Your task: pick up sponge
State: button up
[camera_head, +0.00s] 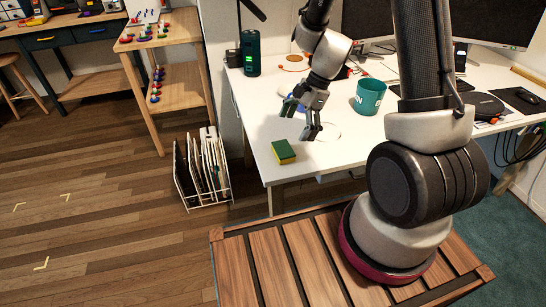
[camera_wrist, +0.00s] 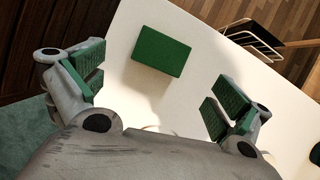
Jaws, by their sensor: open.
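The sponge (camera_head: 283,152) is a small block with a green top and a yellow side. It lies flat on the white desk (camera_head: 252,106) near the desk's front left corner. In the wrist view its green top (camera_wrist: 162,50) shows ahead of and between the fingers. My gripper (camera_head: 301,118) is open and empty above the desk, apart from the sponge and behind it in the head view. Its two green-padded fingers are spread wide in the wrist view (camera_wrist: 150,95).
A teal mug (camera_head: 369,96) stands right of my gripper. A dark green bottle (camera_head: 250,53) stands at the desk's back left. A wire rack (camera_head: 202,170) with flat items is on the floor left of the desk. The desk around the sponge is clear.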

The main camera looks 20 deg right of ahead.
aim_at(284, 148)
jog(key=shift+m, duration=0.7)
jog(key=x, duration=0.8)
jog(key=shift+a+r, duration=0.15)
jog(key=c, duration=0.9)
